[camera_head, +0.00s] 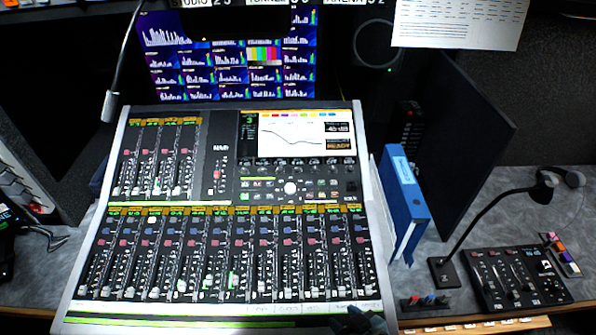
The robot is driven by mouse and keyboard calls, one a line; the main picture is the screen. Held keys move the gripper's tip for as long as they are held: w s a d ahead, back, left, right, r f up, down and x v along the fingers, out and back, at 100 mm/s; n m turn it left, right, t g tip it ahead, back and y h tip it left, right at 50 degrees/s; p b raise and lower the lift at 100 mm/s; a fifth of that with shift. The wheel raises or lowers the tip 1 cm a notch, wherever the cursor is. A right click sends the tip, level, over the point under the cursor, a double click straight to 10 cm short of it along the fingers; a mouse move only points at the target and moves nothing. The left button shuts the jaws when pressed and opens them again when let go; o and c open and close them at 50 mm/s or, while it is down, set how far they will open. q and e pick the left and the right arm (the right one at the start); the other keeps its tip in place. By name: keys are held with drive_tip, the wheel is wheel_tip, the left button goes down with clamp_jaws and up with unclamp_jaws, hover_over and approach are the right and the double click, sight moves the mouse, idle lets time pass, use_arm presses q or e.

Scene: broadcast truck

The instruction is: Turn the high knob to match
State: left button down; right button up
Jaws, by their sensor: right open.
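The mixing console (222,190) fills the middle of the view, with rows of faders and lit strips. Its screen (290,138) at the upper right shows a dark curve that dips to the right, beside two small readouts. A row of small dark knobs (300,161) runs just under the screen; their labels are too small to read, so I cannot tell which is the high knob. A round white control (290,188) sits below them. My right gripper (362,320) is open at the console's front right edge, well below the knobs and partly cut off. My left gripper is not in view.
A blue binder (404,200) stands right of the console. A gooseneck lamp or microphone (490,215) and a small control panel (515,280) are farther right. Another gooseneck (122,65) hangs over the console's upper left. Monitors (232,60) stand behind.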

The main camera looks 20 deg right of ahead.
idle(0.4)
drive_tip(key=d+r+g+h+p, duration=0.2)
drive_tip(key=d+r+g, duration=0.15)
drive_tip(key=r, duration=0.55)
drive_tip(key=m+g+h, duration=0.3)
drive_tip(key=m+g, duration=0.1)
drive_tip(key=m, duration=0.4)
approach(297, 169)
drive_tip(key=shift+t, duration=0.35)
drive_tip(key=x, duration=0.9)
drive_tip(key=shift+s+f, duration=0.1)
drive_tip(key=shift+s, duration=0.1)
clamp_jaws()
